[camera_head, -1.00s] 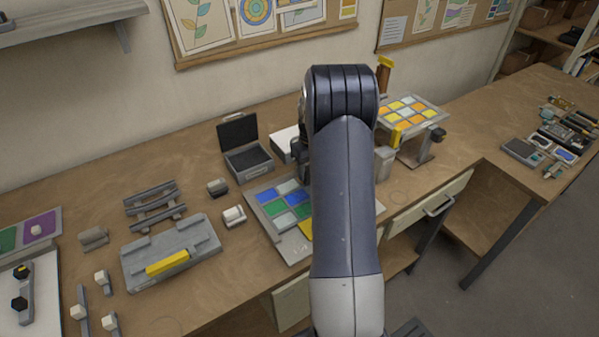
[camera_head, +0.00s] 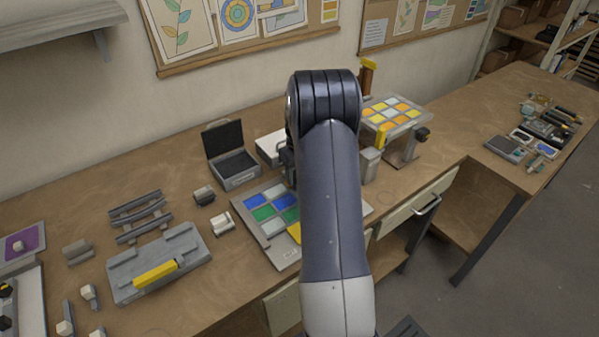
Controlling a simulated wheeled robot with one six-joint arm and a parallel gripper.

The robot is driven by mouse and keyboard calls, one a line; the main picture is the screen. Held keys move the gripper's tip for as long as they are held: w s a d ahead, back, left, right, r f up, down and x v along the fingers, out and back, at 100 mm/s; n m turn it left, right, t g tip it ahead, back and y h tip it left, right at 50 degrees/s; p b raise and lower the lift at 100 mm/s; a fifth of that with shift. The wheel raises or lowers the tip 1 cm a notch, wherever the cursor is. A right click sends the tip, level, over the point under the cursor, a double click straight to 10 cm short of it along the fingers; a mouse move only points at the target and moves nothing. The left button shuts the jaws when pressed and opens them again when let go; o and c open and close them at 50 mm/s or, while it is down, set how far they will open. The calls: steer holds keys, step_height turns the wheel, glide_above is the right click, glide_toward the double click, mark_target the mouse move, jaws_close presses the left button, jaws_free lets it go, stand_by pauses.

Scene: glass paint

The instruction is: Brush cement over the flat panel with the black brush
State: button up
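The flat panel (camera_head: 278,249) lies on the workbench, a grey board with blue, green, white and yellow glass tiles. My arm covers its right part. A second tiled panel (camera_head: 395,112), with orange and yellow tiles, is held tilted on a stand further right. My arm rises in front of the bench, and its end is behind the upper link. A small dark part of the wrist or gripper shows at the left of the arm; the fingers are hidden. I cannot make out the black brush for certain.
An open grey case (camera_head: 233,167) stands behind the flat panel. A grey fixture with a yellow bar (camera_head: 156,273) and small blocks lie to the left. A grey container (camera_head: 370,164) stands right of my arm. Tools lie on the right bench. Bare wood shows between the groups.

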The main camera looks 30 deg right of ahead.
steer(key=shift+f, duration=0.15)
steer(key=shift+s+a+b, duration=0.15)
steer(key=shift+a+b, duration=0.4)
steer(key=shift+a, duration=4)
steer(key=shift+s+a+b, duration=0.15)
steer(key=shift+a+b, duration=0.35)
steer(key=shift+a, duration=4)
steer(key=shift+r+p, duration=1.4)
steer(key=shift+r, duration=0.7)
